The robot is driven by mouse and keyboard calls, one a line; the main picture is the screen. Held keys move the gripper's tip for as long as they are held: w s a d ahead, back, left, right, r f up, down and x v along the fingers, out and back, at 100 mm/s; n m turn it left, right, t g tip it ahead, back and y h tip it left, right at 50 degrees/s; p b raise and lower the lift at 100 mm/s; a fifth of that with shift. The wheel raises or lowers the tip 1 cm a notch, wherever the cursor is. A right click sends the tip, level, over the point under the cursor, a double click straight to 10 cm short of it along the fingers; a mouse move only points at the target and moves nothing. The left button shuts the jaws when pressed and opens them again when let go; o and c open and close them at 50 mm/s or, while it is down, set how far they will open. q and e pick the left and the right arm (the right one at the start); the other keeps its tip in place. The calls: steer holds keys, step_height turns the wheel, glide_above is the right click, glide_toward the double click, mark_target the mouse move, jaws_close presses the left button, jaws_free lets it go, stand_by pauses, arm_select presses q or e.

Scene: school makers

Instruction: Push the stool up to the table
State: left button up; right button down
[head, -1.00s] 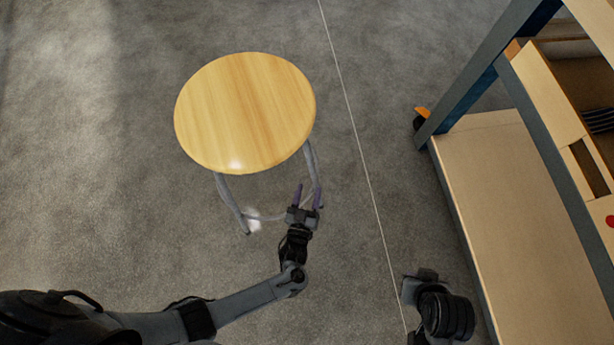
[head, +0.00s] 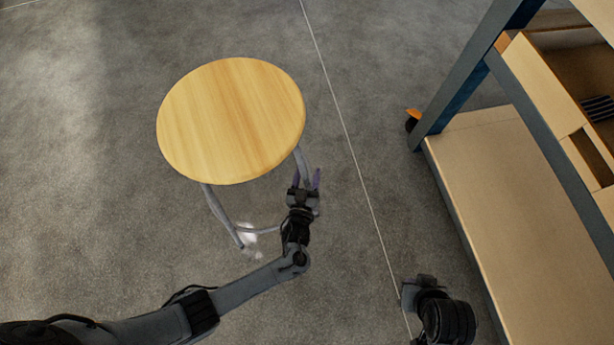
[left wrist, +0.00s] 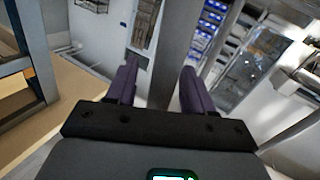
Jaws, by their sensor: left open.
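The stool (head: 231,121) has a round light-wood seat and grey metal legs, and stands upright on the floor left of centre in the head view. The table (head: 455,88), a blue-grey framed bench with wooden drawers and a low shelf, is at the right with a floor gap between. My left gripper (head: 305,181) is open just below the seat's lower right edge, at a stool leg (head: 300,163). In the left wrist view a grey bar (left wrist: 174,50), likely that leg, shows between the two purple fingers. Contact cannot be told. My right arm's end is at lower right, its jaws unclear.
The table's low wooden shelf (head: 520,200) sits near the floor, and an orange-and-black caster (head: 412,120) is at its far corner. An open drawer (head: 570,80) juts out above. The grey concrete floor between stool and table is clear.

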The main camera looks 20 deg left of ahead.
arm_select(q)
steer(key=shift+c, duration=0.3)
jaws_close()
stand_by(1.1)
